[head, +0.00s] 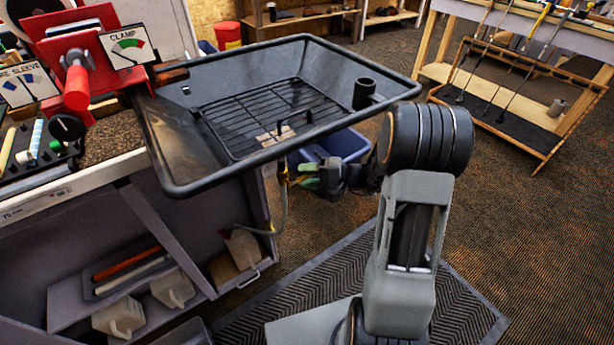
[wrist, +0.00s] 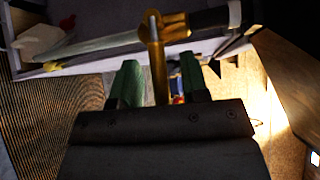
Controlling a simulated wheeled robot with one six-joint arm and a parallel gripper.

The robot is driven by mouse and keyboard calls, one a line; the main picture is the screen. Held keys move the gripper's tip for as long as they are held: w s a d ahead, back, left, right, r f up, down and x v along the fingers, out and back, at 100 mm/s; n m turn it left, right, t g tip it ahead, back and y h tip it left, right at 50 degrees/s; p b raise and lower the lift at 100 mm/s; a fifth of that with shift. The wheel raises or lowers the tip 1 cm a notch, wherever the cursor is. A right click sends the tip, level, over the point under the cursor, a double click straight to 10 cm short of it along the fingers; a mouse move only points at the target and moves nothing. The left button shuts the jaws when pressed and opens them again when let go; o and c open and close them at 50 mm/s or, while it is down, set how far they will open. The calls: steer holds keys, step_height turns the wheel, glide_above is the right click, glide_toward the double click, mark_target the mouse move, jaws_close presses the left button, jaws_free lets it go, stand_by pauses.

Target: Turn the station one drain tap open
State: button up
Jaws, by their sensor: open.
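The drain tap (wrist: 156,62) is a brass fitting with a lever, seen in the wrist view at the upper middle. The lever reaches down between my two green fingertips, with a gap visible on each side. My gripper (wrist: 161,78) is open around the lever and not closed on it. In the head view my gripper (head: 308,176) is below the black tray, and the brass tap (head: 283,182) shows just left of the fingertips. A clear hose (wrist: 95,46) joins the tap. The tap's far side is hidden.
The black drain tray (head: 180,165) with a wire grid overhangs my gripper closely. A blue bin (head: 345,145) stands behind my gripper. The bench cabinet (head: 165,235) with jugs is at left. Open floor (head: 500,220) lies to the right, before a club rack (head: 500,115).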

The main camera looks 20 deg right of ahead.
steer(key=shift+c, duration=0.3)
jaws_close()
stand_by(0.3)
